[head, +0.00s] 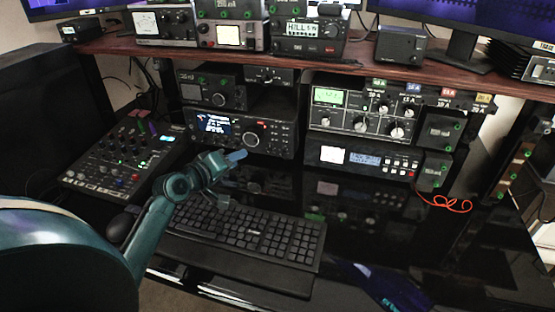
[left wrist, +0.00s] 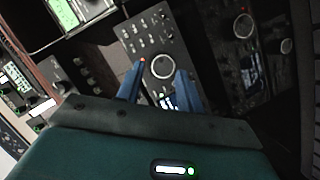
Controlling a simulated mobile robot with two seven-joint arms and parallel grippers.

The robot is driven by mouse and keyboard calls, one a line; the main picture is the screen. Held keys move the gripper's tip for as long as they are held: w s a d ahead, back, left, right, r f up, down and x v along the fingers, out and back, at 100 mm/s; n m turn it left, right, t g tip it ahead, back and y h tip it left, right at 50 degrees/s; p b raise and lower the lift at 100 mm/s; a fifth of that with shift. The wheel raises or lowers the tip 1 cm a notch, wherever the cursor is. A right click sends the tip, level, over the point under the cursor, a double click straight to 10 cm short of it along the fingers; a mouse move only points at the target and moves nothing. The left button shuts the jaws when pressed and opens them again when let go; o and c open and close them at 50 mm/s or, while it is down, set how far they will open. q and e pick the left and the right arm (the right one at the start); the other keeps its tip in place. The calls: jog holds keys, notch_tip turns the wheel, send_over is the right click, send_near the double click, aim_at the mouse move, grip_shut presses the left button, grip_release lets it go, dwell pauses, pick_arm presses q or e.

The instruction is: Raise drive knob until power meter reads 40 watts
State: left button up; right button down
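My left gripper (head: 236,157) is in front of the lower radio (head: 280,138), which has a lit blue-white screen and a large round knob (head: 252,139). In the left wrist view the gripper (left wrist: 158,85) is open and empty, its blue fingers apart, with the radio's large knob (left wrist: 162,67) beyond and between them. Several smaller knobs (left wrist: 155,20) sit on the same panel; I cannot tell which one is the drive knob. Backlit meters show on the shelf (head: 228,35) and on the lower right unit (head: 333,156); their readings are too small to tell. My right gripper is not in view.
A keyboard (head: 245,233) lies below the left gripper, with a mouse (head: 120,226) to its left. A mixer (head: 120,165) stands at the left. A tuner with several knobs (head: 362,122) is right of the radio.

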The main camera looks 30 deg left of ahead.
aim_at(269, 153)
pick_arm(q)
jog(key=f, duration=0.1)
jog(key=f+b, duration=0.2)
jog(key=shift+w, duration=0.25)
jog(key=b+x, duration=0.2)
jog(key=x, duration=1.1)
jog(key=shift+d, duration=0.15)
jog(key=shift+c, duration=0.4)
grip_shut()
